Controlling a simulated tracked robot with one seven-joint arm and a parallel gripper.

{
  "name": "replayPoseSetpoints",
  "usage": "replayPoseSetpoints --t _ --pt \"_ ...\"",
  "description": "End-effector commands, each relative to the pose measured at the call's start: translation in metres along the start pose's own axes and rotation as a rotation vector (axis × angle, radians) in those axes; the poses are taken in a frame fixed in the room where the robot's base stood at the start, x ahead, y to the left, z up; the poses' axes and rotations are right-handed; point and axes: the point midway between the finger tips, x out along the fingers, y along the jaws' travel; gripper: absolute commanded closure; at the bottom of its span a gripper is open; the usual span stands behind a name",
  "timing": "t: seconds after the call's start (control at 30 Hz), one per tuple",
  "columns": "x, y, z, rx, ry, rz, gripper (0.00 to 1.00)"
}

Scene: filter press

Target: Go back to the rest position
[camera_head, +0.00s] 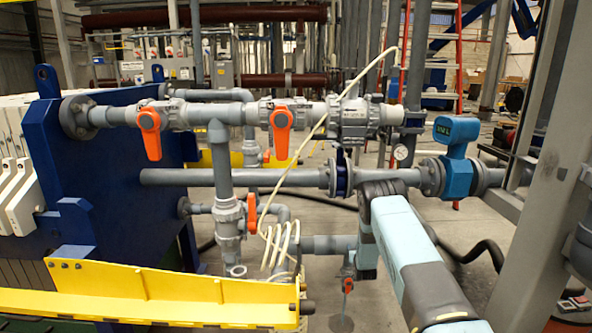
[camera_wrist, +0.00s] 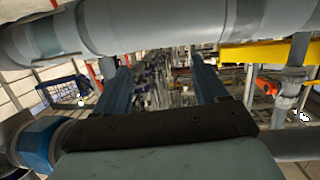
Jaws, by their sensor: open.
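My gripper (camera_wrist: 161,68) shows in the wrist view as two blue-grey fingers standing well apart on a dark bar. The gap between them is open, with no object held in it. A large grey pipe (camera_wrist: 170,28) crosses close above and in front of the fingers. In the head view my light-blue arm reaches from the lower right up to the middle pipe (camera_head: 235,178). My gripper cannot be made out there. Three orange valve handles (camera_head: 149,133), (camera_head: 281,132), (camera_head: 252,212) sit on the grey pipework to the left of my arm.
A pale hose (camera_head: 300,160) hangs across the pipes. A grey post (camera_head: 545,170) stands at right, a yellow beam (camera_head: 170,290) at lower left. Open floor (camera_head: 455,222) shows behind.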

Motion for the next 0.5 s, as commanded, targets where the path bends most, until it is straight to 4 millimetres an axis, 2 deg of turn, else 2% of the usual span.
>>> replayPoseSetpoints --t 0.03,0.1,0.27,0.5 --pt "-0.002 0.001 -0.023 0.004 -0.008 0.002 0.28" --pt "-0.006 0.001 -0.048 0.009 -0.028 0.003 0.28" --pt "-0.020 0.002 -0.103 0.021 -0.075 0.005 0.28" --pt "-0.053 0.004 -0.180 0.036 -0.145 0.004 0.28"
